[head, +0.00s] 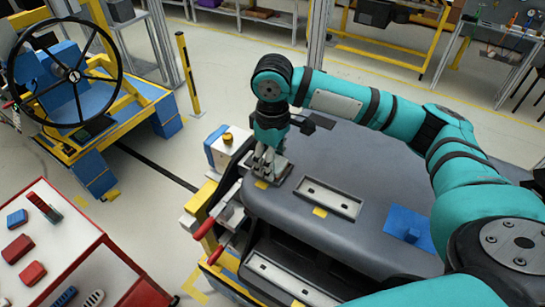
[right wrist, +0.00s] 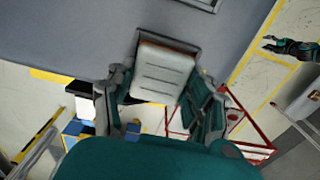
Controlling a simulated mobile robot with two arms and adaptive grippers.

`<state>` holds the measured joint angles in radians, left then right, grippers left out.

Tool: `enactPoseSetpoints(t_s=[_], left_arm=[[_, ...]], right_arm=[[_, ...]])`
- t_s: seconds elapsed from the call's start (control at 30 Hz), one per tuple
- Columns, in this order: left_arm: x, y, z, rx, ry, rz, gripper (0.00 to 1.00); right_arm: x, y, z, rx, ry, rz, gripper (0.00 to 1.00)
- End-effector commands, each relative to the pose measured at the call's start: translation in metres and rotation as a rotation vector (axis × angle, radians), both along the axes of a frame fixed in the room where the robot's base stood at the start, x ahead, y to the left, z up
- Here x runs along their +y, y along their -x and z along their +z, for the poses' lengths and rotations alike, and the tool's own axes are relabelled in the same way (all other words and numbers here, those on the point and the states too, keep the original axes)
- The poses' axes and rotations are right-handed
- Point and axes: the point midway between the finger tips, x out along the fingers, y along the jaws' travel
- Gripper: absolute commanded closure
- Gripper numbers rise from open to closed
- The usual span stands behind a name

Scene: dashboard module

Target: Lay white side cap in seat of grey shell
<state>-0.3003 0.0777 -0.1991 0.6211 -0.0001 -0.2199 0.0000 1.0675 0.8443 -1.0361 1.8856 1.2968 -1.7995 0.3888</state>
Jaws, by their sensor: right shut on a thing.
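The grey shell (head: 375,190) is a large dashboard body that fills the middle of the head view. Its top surface also shows in the right wrist view (right wrist: 90,25). My right gripper (head: 268,166) points down at the shell's far left end. It is shut on the white side cap (right wrist: 160,72), a pale slotted plate between the two fingers in the right wrist view. A dark rectangular edge on the shell shows just beyond the cap, which is at or just above the seat there. I cannot tell whether they touch. My left gripper is not in view.
A framed slotted panel (head: 328,197) sits in the shell right of my gripper, and another (head: 290,281) lies at the front. A blue patch (head: 408,226) lies on the shell. A red-edged table (head: 80,255) with several parts stands at left, near a steering wheel rig (head: 72,75).

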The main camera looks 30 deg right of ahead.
Motion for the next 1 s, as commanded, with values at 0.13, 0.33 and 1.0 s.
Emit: enactPoseSetpoints(t_s=[0.13, 0.33, 1.0], left_arm=[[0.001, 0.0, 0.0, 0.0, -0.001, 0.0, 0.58], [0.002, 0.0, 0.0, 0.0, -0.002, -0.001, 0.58], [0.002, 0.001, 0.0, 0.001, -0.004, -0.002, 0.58]], right_arm=[[0.0, 0.0, -0.001, 0.001, 0.001, 0.0, 0.46], [0.0, 0.0, -0.001, 0.001, 0.0, 0.0, 0.21], [0.001, -0.001, 0.067, -0.004, -0.001, 0.0, 0.21]])
